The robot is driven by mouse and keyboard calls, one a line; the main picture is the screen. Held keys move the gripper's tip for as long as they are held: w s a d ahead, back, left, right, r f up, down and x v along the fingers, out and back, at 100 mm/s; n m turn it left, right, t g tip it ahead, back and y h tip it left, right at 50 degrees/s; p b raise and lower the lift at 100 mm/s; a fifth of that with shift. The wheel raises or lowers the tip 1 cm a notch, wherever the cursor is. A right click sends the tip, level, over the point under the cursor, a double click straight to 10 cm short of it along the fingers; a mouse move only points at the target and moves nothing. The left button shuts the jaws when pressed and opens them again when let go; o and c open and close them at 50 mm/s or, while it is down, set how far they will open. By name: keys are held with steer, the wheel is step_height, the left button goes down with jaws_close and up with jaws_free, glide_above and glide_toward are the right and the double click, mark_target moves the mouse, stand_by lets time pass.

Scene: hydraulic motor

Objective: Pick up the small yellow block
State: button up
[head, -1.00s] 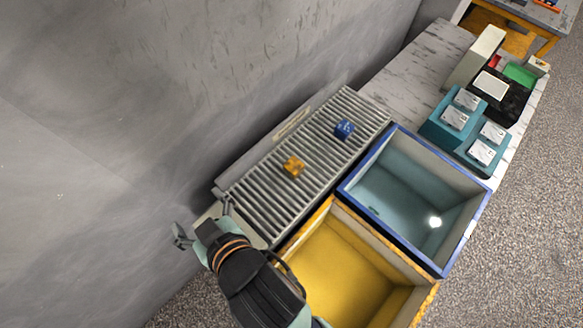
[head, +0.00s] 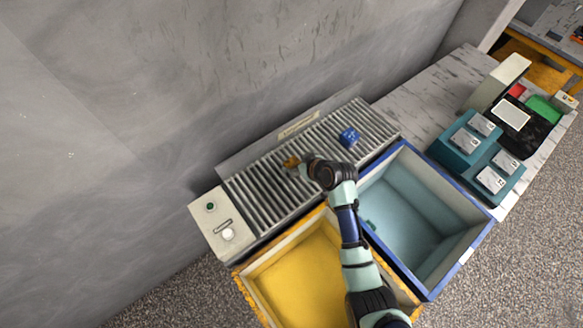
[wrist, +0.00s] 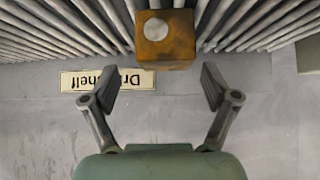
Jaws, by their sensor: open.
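The small yellow block (head: 289,161), orange-yellow with a darker look, sits on the ribbed grey rack (head: 262,190) and is partly hidden by my arm in the head view. In the wrist view the block (wrist: 172,48) shows a pale round spot on its face. My gripper (head: 301,163) is right beside the block in the head view. In the wrist view my gripper (wrist: 160,82) is open, its two fingers spread to either side below the block, with nothing between the tips.
A blue block (head: 349,137) sits farther right on the rack. A yellow bin (head: 247,279) and a blue-rimmed bin (head: 478,226) stand in front. A control panel (head: 213,222) is at the rack's left end, and a wall rises behind. Teal holders (head: 455,158) stand at right.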

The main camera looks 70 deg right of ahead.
mark_target(294, 164)
steer(key=x, duration=0.3)
steer(key=b+x, duration=0.1)
steer(key=shift+w+a+f, duration=0.25)
steer(key=shift+f, duration=0.15)
steer(key=shift+w+d+f, duration=0.15)
steer(key=c, duration=1.6)
step_height(294, 164, up, 20)
steer(key=p, duration=0.3)
steer(key=shift+c, duration=0.2)
